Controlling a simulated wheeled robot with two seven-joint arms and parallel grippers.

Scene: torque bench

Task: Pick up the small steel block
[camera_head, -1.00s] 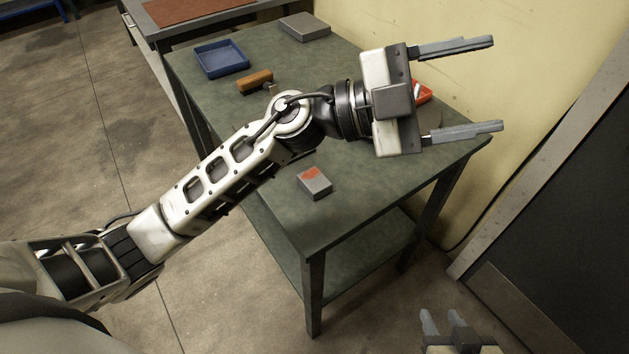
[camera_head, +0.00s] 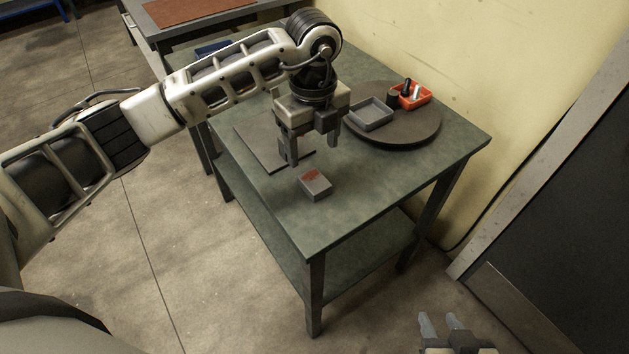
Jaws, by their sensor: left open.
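The small steel block (camera_head: 319,192), grey with a reddish patch on top, lies on the green bench near its front left edge. My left gripper (camera_head: 306,160) points down just behind the block. Its fingers are apart, with nothing seen between them, and it is not touching the block as far as I can see. My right gripper (camera_head: 441,321) shows only in part at the bottom edge, its fingers apart and empty, well below the bench.
A dark round turntable (camera_head: 408,134) on the bench (camera_head: 372,190) carries a grey tray (camera_head: 371,116) and a red bin (camera_head: 415,98) with small items. A blue tray (camera_head: 212,47) is mostly hidden by my arm.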

